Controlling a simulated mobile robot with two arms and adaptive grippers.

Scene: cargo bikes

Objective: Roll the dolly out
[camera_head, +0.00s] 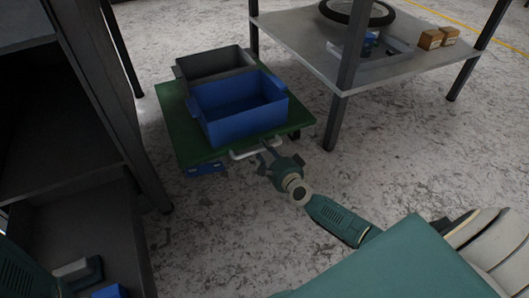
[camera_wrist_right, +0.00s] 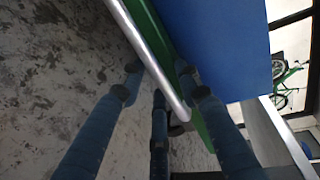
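The dolly (camera_head: 185,135) is a flat green platform on the floor with a pale bar handle (camera_head: 243,155) on its near edge. A blue crate (camera_head: 240,110) and a dark grey crate (camera_head: 203,66) stand on it. My right gripper (camera_head: 265,160) is at the handle. In the right wrist view its fingers (camera_wrist_right: 160,85) are spread on both sides of the metal handle bar (camera_wrist_right: 150,55), apart from each other. Whether any finger touches the bar is unclear.
A metal table (camera_head: 330,70) with a wheel (camera_head: 357,12) and small cardboard boxes (camera_head: 430,39) stands right of the dolly; its near leg is close to the platform. A dark shelf rack (camera_head: 105,90) stands at left. The floor (camera_head: 225,235) in front is clear.

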